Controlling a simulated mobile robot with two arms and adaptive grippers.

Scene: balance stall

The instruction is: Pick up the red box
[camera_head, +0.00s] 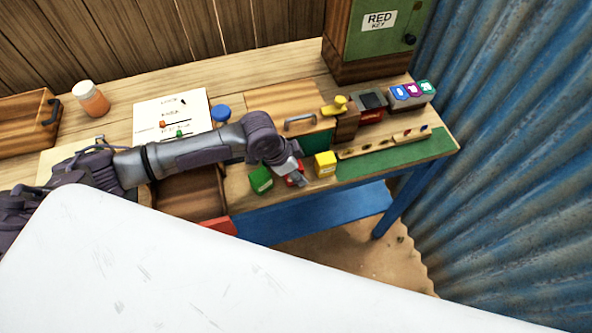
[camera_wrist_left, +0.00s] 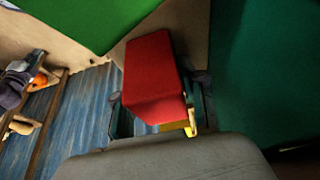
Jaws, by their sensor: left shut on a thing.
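The red box (camera_wrist_left: 150,72) fills the middle of the left wrist view, between the fingers of my left gripper (camera_wrist_left: 158,110). My left gripper is shut on it. In the head view my left gripper (camera_head: 297,178) reaches over the table's front part, and only small parts of the red box (camera_head: 290,181) show around it. A green box (camera_head: 261,180) stands close on the left and a yellow box (camera_head: 325,164) close on the right. I cannot tell whether the red box touches the table. My right gripper is not in view.
A wooden case with a metal handle (camera_head: 299,122) lies behind the gripper. A wooden tray (camera_head: 368,149) and a green strip (camera_head: 400,154) lie to the right. A cabinet labelled RED KEY (camera_head: 368,55) stands at the back right. A jar (camera_head: 90,99) stands at the back left.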

